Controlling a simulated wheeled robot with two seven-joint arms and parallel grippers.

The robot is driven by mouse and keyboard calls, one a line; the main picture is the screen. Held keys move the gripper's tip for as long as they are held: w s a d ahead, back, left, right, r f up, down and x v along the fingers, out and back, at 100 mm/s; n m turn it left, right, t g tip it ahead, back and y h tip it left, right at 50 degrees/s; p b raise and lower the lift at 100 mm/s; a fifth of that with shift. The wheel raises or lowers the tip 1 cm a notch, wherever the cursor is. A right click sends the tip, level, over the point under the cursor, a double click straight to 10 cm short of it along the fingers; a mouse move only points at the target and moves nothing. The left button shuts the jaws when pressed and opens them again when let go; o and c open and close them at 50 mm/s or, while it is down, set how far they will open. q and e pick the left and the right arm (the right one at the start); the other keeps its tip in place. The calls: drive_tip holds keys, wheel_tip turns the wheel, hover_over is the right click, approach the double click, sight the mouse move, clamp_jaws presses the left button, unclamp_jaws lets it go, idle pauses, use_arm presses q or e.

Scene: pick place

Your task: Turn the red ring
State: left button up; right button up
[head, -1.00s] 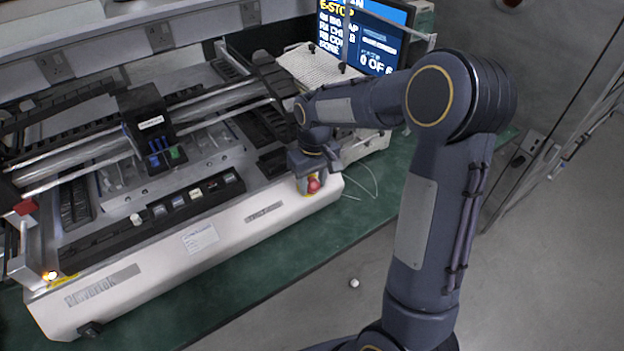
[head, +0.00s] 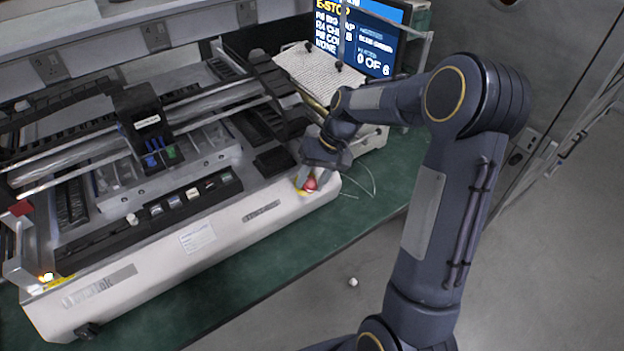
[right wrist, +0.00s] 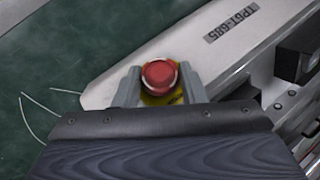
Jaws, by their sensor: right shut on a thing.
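The red ring (head: 310,184) is the red round knob at the front right corner of the white machine. In the right wrist view the red ring (right wrist: 159,75) sits on a yellow base with a pale collar around it. My right gripper (head: 305,180) is over that corner, its two grey fingers on either side of the red ring. In the right wrist view my right gripper (right wrist: 157,84) is shut on the ring, a finger at its left and right. My left gripper is in neither view.
The white machine (head: 200,240) stands on a green bench (head: 240,280). A screen (head: 365,35) at the back reads E-STOP and "0 OF 6". A thin white cable (head: 372,180) lies to the right of the machine. A small white ball (head: 353,282) is on the floor.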

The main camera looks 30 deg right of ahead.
idle(0.3)
drive_tip(key=o, duration=1)
drive_tip(key=v, duration=0.7)
drive_tip(key=shift+d+r, duration=0.15)
drive_tip(key=shift+r, duration=0.25)
